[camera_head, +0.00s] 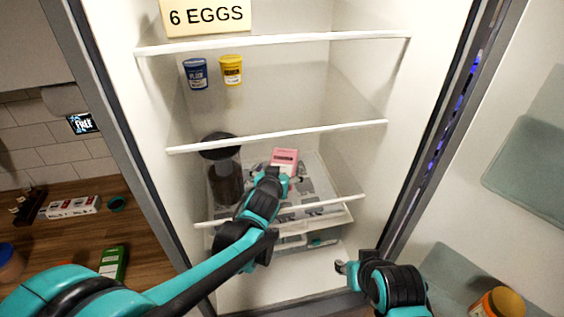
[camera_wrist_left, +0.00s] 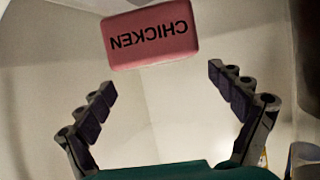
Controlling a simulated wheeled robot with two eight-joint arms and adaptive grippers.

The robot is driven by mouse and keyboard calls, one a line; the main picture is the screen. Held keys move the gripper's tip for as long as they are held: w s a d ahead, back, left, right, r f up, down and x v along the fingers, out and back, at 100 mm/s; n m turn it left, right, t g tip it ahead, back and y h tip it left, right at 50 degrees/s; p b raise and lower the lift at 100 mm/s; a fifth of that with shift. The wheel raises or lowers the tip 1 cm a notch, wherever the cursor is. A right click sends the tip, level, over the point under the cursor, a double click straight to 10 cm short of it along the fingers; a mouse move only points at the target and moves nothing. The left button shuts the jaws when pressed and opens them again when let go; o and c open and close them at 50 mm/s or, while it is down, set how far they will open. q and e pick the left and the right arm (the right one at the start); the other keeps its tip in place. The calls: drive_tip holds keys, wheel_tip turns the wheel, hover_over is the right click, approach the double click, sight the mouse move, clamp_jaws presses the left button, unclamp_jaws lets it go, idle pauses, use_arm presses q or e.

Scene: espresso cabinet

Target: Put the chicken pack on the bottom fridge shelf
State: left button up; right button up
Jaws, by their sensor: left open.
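The pink chicken pack (camera_head: 285,156) is inside the fridge, over the back of the bottom shelf (camera_head: 325,203), right of a dark jar. Whether its underside touches the shelf is hard to tell. In the left wrist view the pack (camera_wrist_left: 151,36) shows its CHICKEN label upside down. My left gripper (camera_head: 270,176) reaches into the fridge just in front of the pack. Its fingers (camera_wrist_left: 162,82) are spread wide with nothing between them, and the pack lies beyond their tips. My right gripper (camera_head: 346,267) is low in front of the fridge; its finger opening is unclear.
A dark jar (camera_head: 224,172) stands left of my left gripper. Blue (camera_head: 195,74) and yellow (camera_head: 231,70) tubs are on a higher shelf, and an egg box (camera_head: 206,16) on top. A middle shelf edge (camera_head: 280,136) crosses above the pack. The open door (camera_head: 500,170) is at right.

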use_arm(q)
drive_tip(key=p+v, duration=0.1)
drive_tip(key=v, duration=0.5)
drive_tip(key=shift+s+r, duration=0.1)
idle(0.3)
